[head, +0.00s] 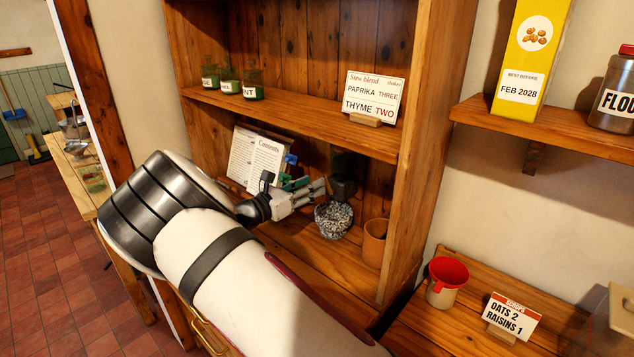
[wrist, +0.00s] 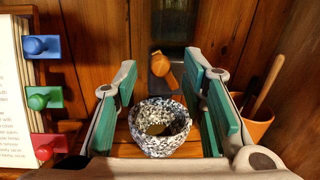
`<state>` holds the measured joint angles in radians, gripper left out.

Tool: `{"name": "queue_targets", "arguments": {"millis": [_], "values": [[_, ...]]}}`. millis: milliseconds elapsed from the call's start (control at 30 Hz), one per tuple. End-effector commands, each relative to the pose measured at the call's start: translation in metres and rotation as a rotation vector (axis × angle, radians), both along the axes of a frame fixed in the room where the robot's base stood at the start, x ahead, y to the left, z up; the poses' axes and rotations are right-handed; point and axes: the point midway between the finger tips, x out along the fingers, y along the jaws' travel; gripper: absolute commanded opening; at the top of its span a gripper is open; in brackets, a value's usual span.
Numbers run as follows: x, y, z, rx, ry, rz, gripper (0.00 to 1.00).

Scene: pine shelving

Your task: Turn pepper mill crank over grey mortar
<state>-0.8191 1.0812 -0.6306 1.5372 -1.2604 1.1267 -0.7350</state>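The dark pepper mill (head: 345,172) is on the middle shelf bay, behind and above the mortar; in the wrist view its dark body (wrist: 173,28) shows at the top. An orange-brown wooden crank knob (wrist: 164,70) shows below that body, between my fingers in the picture. The speckled grey mortar (head: 333,220) stands on the shelf board and also shows in the wrist view (wrist: 158,150), with something brownish inside. My gripper (head: 318,187) is open, with its green-padded fingers apart (wrist: 160,64) and nothing held. I cannot tell how far the knob is from the fingertips.
A terracotta pot (head: 375,242) holding a wooden stick stands right of the mortar. A Contents page stand (head: 256,158) with coloured knobs is to the left. The shelf board with a Stew blend card (head: 374,97) is above. A red-topped cup (head: 446,282) is lower right.

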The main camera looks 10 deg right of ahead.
Motion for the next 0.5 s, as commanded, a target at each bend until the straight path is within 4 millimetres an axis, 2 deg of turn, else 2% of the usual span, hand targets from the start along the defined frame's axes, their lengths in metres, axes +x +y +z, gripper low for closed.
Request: {"name": "queue_targets", "arguments": {"millis": [33, 200, 500], "values": [[-0.005, 0.012, 0.0, 0.001, -0.001, 0.004, 0.38], [-0.022, 0.041, -0.001, 0.0, 0.0, 0.002, 0.38], [-0.04, 0.071, -0.001, -0.001, 0.0, -0.001, 0.38]]}}
